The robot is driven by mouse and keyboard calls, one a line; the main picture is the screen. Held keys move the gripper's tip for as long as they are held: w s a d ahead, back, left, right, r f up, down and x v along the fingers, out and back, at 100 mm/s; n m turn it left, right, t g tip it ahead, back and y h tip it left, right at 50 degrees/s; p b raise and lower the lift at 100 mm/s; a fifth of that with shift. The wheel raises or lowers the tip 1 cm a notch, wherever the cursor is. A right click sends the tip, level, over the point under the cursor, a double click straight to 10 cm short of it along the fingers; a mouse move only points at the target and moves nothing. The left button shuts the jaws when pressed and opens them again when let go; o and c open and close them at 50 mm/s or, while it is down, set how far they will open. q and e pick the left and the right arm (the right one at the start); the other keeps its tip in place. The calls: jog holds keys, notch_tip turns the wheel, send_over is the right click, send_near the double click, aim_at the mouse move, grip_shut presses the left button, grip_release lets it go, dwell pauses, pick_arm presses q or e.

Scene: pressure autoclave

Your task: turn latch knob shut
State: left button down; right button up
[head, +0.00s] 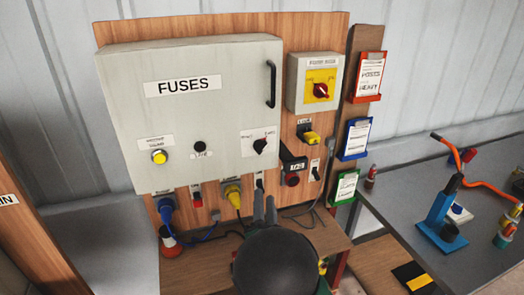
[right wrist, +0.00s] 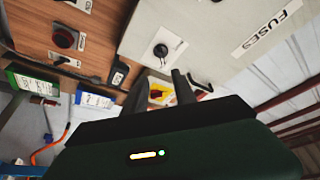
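The grey fuse cabinet (head: 215,110) is closed and carries a black rotary knob (head: 260,146) on a white label at its lower right. I take this as the latch knob; its label is too small to read. The knob also shows in the right wrist view (right wrist: 160,50), apart from my fingers. My right gripper (head: 264,207) is below the cabinet's lower edge, fingers pointing up. In the right wrist view its two dark fingers (right wrist: 155,86) stand apart with nothing between them. My left gripper is not in view.
A black handle (head: 270,84) sits on the cabinet's right edge. A yellow isolator with a red knob (head: 320,91) is to the right. Plugs and cables (head: 233,195) hang below the cabinet. A grey bench (head: 400,190) with tools stands at right.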

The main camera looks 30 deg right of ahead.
aim_at(261, 152)
jog(key=p+x, duration=0.5)
jog(key=x, duration=1.1)
jog(key=shift+w+r, duration=0.25)
jog(key=shift+w, duration=0.05)
grip_shut()
